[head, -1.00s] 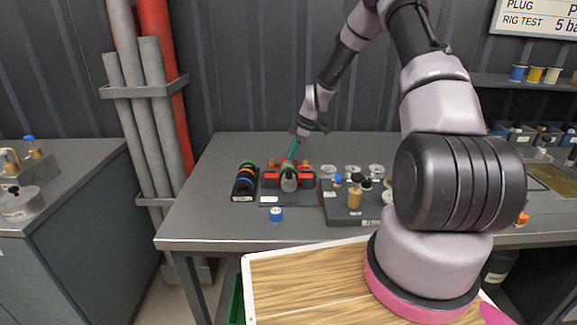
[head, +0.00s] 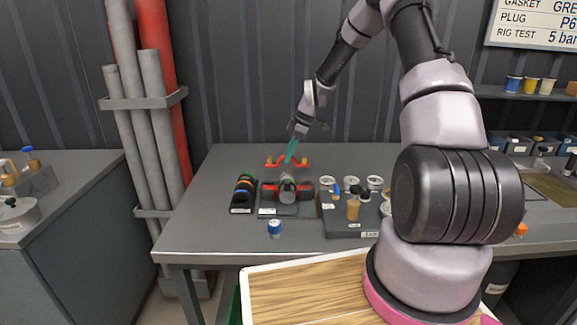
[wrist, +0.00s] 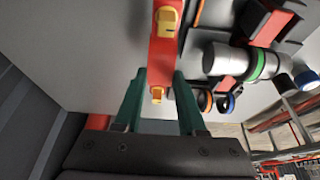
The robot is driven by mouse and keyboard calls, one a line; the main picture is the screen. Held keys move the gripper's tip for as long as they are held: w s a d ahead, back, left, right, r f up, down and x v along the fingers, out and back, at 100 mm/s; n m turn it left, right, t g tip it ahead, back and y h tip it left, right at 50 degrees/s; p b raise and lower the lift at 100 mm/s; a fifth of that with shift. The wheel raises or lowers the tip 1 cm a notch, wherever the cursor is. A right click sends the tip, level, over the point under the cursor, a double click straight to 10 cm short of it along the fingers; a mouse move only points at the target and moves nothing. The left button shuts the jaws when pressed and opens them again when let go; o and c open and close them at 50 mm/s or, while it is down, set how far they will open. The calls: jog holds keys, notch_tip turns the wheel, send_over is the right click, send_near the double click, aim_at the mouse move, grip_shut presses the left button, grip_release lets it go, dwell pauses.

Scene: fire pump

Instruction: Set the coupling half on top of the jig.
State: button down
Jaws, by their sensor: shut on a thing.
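The red coupling half (head: 287,163) with orange-yellow lugs hangs above the bench; it also shows in the wrist view (wrist: 163,58). My gripper (head: 291,153) is shut on it with teal fingers. In the wrist view the fingers (wrist: 160,88) stand either side of its near end. The jig (head: 267,209) is a dark block on the bench below, with a grey cylinder (head: 287,191) between red parts. A gap shows between the coupling half and these. In the wrist view the grey cylinder (wrist: 222,61) with a green ring lies to the right of the coupling half.
A rack of coloured rings (head: 243,190) stands left of the jig. A blue-capped jar (head: 275,229) stands in front. A dark tray (head: 350,225) with a tan bottle and white-rimmed cups is on the right. The bench's left end is clear.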

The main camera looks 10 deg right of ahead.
aim_at(283, 156)
notch_tip(283, 156, up, 3)
jog(key=shift+r, duration=0.15)
jog(key=s+a+r, duration=0.1)
jog(key=s+r, duration=0.1)
jog(key=s, duration=0.4)
jog(key=s+a+r, duration=0.2)
jog(key=s, duration=0.5)
jog(key=shift+w+d+f, duration=0.1)
jog(key=shift+d+f, duration=0.05)
jog(key=shift+f, duration=1.35)
jog(key=shift+w+d+f, duration=0.1)
jog(key=shift+f, duration=1.4)
jog(key=shift+f, duration=1.05)
jog(key=c, duration=0.8)
grip_release()
jog(key=shift+c, duration=0.2)
jog(key=shift+r, duration=0.15)
jog(key=shift+r, duration=1.65)
